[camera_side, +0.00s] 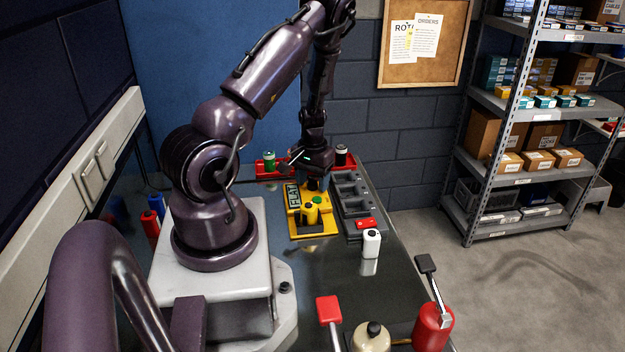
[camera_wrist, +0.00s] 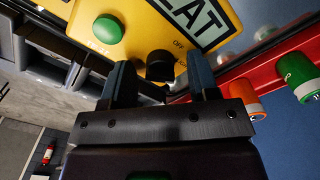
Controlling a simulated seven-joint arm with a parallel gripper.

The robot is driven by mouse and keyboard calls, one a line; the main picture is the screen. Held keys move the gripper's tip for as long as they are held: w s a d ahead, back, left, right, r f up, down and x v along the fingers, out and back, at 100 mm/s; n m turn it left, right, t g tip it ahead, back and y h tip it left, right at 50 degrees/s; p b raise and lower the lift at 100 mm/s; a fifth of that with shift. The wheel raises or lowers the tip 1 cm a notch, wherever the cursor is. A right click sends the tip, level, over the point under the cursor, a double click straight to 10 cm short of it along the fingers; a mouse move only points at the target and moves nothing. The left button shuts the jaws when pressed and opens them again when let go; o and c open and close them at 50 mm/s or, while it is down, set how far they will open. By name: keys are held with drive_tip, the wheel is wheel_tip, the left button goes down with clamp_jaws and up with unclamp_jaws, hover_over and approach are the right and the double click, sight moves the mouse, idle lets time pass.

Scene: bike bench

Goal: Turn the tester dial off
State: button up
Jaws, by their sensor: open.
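In the wrist view the tester (camera_wrist: 150,22) shows a green button (camera_wrist: 108,29), an "OFF" mark and a black dial (camera_wrist: 160,65). My gripper (camera_wrist: 160,78) is open, with one finger on each side of the dial. I cannot tell whether the fingers touch it. The dial's pointer setting is not clear. In the side view my gripper (camera_side: 316,182) is over the far end of the tester and hides the dial.
A grey tray with compartments (camera_side: 352,200) adjoins the tester on the right. A red tray (camera_side: 272,168) with a green cylinder (camera_side: 268,158) stands behind. A white bottle (camera_side: 371,243) stands in front of the grey tray. Red-handled tools and bottles are at the near edge.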

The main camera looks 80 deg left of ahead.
drive_tip(key=c, duration=0.9)
drive_tip(key=shift+n, duration=0.4)
drive_tip(key=n, duration=0.5)
drive_tip(key=shift+n, duration=0.3)
drive_tip(key=n, duration=0.5)
drive_tip(key=shift+d+n, duration=0.1)
drive_tip(key=shift+n, duration=0.2)
drive_tip(key=o, duration=0.9)
